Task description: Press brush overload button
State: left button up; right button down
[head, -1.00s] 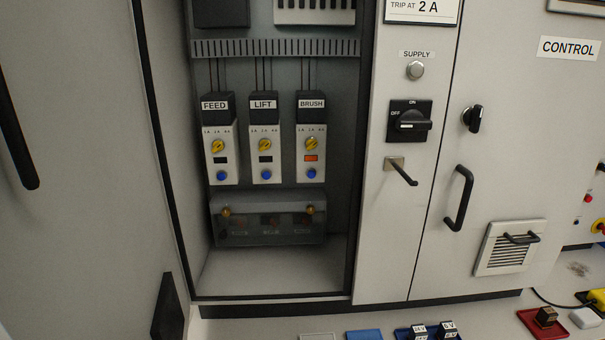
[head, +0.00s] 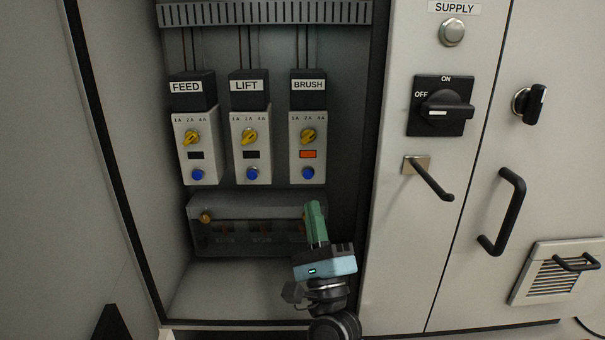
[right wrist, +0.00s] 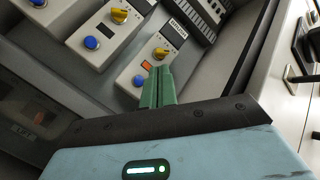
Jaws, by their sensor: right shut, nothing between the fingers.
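The BRUSH overload unit (head: 309,125) is the rightmost of three in the open cabinet. It has a yellow knob (head: 308,136), a lit orange window (head: 307,155) and a blue button (head: 307,173). My right gripper (head: 313,205) has its green fingers closed, below the blue button and apart from it in the head view. In the right wrist view the closed fingertips (right wrist: 160,72) point up near the BRUSH unit, and its blue button (right wrist: 138,80) shows just left of them. My left gripper is not in view.
The FEED (head: 187,88) and LIFT (head: 247,87) units stand to the left with dark windows. A grey box with a clear cover (head: 250,215) sits below. The supply switch (head: 443,106), a peg (head: 430,178) and a door handle (head: 512,212) stick out at right.

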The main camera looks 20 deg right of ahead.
aim_at(308, 175)
jog(key=shift+w+r, duration=0.15)
jog(key=shift+r, duration=0.25)
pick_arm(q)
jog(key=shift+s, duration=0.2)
pick_arm(e)
jog(key=shift+a, duration=0.1)
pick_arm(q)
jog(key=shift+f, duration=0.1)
